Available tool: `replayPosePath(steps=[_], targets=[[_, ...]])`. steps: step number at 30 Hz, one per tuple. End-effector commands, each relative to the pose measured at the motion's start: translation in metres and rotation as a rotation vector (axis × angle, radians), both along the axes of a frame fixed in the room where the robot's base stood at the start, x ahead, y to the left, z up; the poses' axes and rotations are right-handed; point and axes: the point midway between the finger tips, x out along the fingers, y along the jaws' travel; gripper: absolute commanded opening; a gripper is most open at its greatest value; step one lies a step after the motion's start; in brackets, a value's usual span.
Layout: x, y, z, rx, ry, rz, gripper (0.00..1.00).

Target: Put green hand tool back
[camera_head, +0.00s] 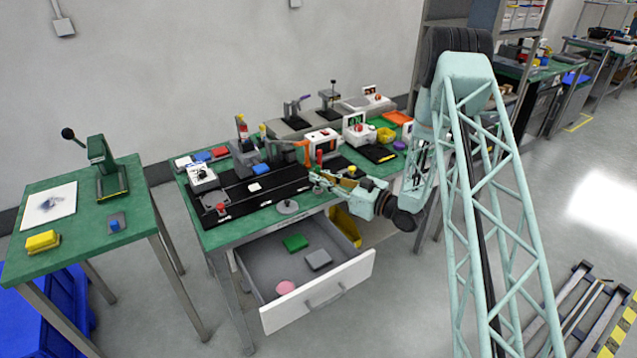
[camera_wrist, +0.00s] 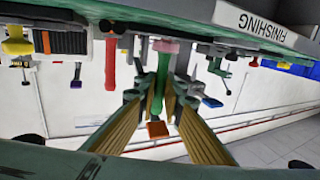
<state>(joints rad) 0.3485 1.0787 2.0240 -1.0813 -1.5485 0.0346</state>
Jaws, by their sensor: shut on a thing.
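The green hand tool (camera_wrist: 160,78) stands between the two fingers of my gripper (camera_wrist: 160,98) in the wrist view, which shows the scene upside down. The fingers are closed around its shaft. In the head view my gripper (camera_head: 318,180) is low over the right part of the workbench's black mat, and I cannot pick out the green tool there. A red hand tool (camera_wrist: 110,62) stands beside it in the wrist view. A red tool (camera_head: 319,157) also shows behind my gripper in the head view.
The workbench (camera_head: 240,233) carries several fixtures and small devices close around my gripper. Its drawer (camera_head: 318,292) is open at the front, with a green block (camera_head: 295,242), a grey block and a pink disc inside. A side table (camera_head: 75,245) with a press stands at left.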

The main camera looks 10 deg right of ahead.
Motion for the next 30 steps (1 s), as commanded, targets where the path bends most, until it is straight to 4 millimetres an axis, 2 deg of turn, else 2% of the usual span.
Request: replayPosePath(steps=[3, 6, 20, 21, 25, 30], targets=[[0.0, 0.0, -0.012, 0.0, 0.0, 0.0, 0.0], [0.0, 0.0, -0.017, -0.001, -0.001, 0.0, 0.0], [0.0, 0.0, -0.019, -0.001, -0.001, 0.0, 0.0], [0.0, 0.0, -0.02, -0.001, -0.001, 0.0, 0.09], [0.0, 0.0, -0.019, -0.001, -0.001, 0.0, 0.21], [0.0, 0.0, -0.019, -0.001, -0.001, 0.0, 0.22]])
